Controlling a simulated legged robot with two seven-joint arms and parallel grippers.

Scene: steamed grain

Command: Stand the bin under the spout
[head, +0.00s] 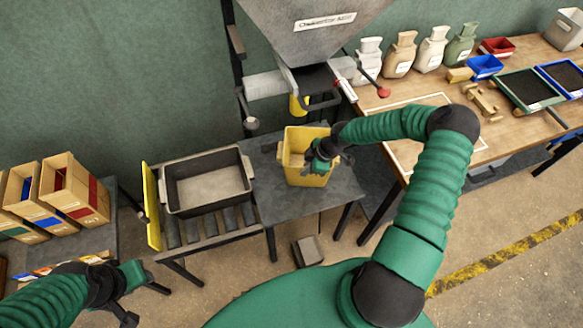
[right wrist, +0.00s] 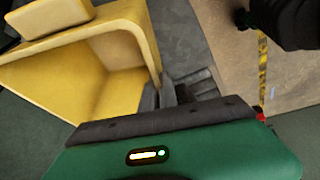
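The yellow bin (head: 306,178) stands upright, open side up, on or just above the grey side table, below and in front of the hopper's spout (head: 311,80). My right gripper (head: 322,160) is at the bin's right wall. In the right wrist view the bin (right wrist: 125,40) fills the upper left, and the wall's edge runs between my two close-set fingertips (right wrist: 160,96). The bin's base contact is not clear. My left gripper (head: 124,312) is low at the left, away from the bin, its fingers too small to judge.
A grey tray (head: 206,207) sits on a roller stand left of the bin. A wooden bench (head: 425,85) with sacks, small bins and trays stands at the right. Cardboard boxes (head: 75,195) are at far left. A red-knobbed lever (head: 383,92) sticks out beside the spout.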

